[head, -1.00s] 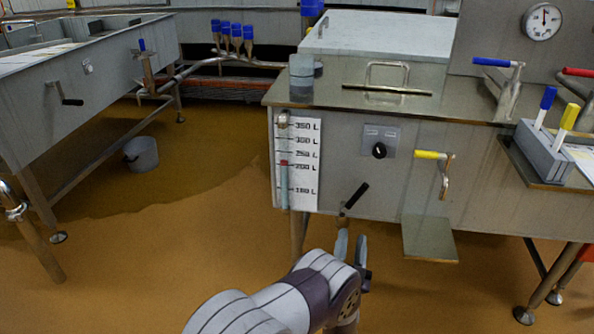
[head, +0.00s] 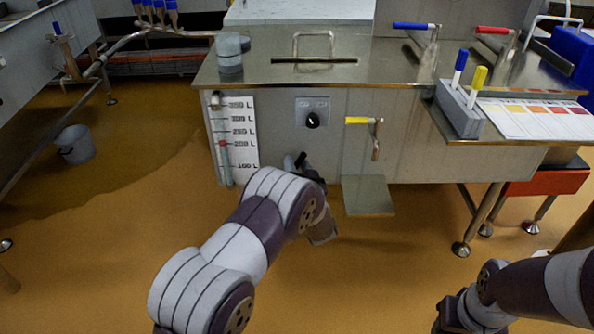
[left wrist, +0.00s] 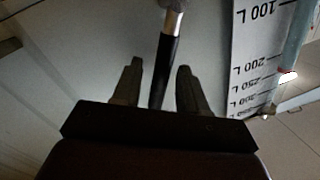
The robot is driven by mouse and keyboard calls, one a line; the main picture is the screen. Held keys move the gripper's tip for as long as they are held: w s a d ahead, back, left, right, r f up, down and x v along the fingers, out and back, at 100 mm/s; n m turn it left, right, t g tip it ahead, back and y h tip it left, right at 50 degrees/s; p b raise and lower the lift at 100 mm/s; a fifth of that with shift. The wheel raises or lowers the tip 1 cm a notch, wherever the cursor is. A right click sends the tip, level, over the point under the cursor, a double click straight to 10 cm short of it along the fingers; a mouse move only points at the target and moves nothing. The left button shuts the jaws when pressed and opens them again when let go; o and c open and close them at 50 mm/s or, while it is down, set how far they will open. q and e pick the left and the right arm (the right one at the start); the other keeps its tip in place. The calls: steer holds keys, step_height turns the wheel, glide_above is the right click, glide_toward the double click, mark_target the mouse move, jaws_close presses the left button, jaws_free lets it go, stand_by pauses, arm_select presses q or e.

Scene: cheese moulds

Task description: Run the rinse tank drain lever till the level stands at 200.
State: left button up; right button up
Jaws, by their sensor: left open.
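The drain lever, with a black grip (left wrist: 164,72) and a bright metal stem, stands between the two fingers of my left gripper (left wrist: 158,66) in the left wrist view. The fingers are open, with a gap on each side of the grip. In the head view my arm hides most of the lever and gripper (head: 312,172) at the front of the rinse tank (head: 275,150). The level gauge (head: 243,155) is on the tank front, left of the gripper; its red marker (head: 223,143) is near 200 L. The exact reading is too small to tell.
A black knob (head: 312,120) and a yellow-handled lever (head: 358,121) are on the tank front, above a small metal plate (head: 368,196). My right arm (head: 535,292) shows at lower right, its gripper outside the frame. A grey bucket (head: 75,145) stands on the floor at left.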

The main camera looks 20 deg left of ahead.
arm_select(q)
steer(key=shift+w+a, duration=0.25)
steer(key=shift+w, duration=0.25)
jaws_close()
steer(key=shift+d, duration=0.1)
steer(key=w+d+f+m+t+h, duration=0.1)
steer(key=d+f+m+t, duration=0.2)
steer(key=m, duration=1)
steer(key=shift+d+f+m+p, duration=0.3)
steer(key=shift+f+m+p, duration=0.1)
steer(key=shift+f, duration=1.3)
